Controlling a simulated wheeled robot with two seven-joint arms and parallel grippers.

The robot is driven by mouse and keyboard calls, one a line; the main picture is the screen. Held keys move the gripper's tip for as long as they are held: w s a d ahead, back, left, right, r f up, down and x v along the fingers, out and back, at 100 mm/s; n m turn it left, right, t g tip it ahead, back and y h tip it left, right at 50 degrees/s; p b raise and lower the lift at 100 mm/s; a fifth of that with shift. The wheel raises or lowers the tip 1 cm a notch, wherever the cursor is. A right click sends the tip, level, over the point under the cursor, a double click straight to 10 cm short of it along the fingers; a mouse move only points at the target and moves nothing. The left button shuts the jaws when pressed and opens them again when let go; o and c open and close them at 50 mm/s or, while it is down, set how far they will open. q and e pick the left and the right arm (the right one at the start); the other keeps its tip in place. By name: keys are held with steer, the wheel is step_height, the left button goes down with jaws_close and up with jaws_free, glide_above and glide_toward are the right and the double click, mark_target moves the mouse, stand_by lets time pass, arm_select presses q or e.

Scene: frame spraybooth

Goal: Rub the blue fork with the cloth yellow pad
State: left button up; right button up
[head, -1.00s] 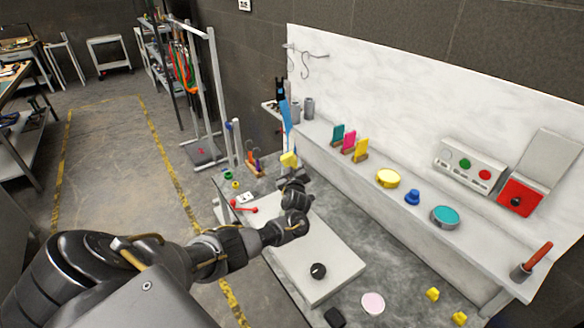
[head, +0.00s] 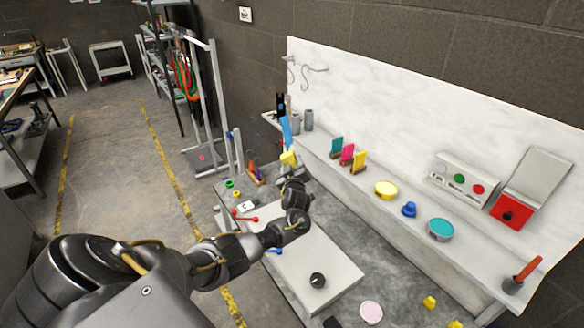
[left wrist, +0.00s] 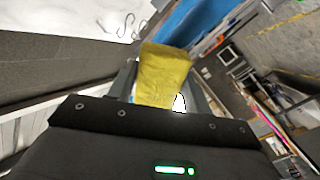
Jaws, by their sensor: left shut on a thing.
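The blue fork (head: 286,131) stands upright at the far left end of the bench, beside the white wall panel. It also shows as a broad blue shape at the top of the left wrist view (left wrist: 195,25). My left gripper (head: 290,167) is shut on the yellow cloth pad (head: 289,158), which fills the space between the fingers in the left wrist view (left wrist: 163,75). The pad is just at the lower part of the fork; I cannot tell if they touch. My right gripper is out of view.
Teal (head: 336,146), pink (head: 347,153) and yellow (head: 359,160) pads stand on the shelf. A yellow tin (head: 386,189), a blue knob and a teal tin (head: 440,229) are further right. A white board (head: 325,265) with a black knob lies under my arm.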

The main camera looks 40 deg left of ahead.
mark_target(292, 156)
arm_select(q)
steer(key=shift+r+p, duration=0.65)
steer(key=shift+r, duration=0.3)
steer(key=shift+w+a+r, duration=0.1)
steer(key=shift+r, duration=2.65)
steer(key=shift+f+b, duration=1.75)
steer(key=shift+f, duration=0.05)
steer(key=shift+f+b, duration=1.5)
steer(key=shift+f, duration=0.4)
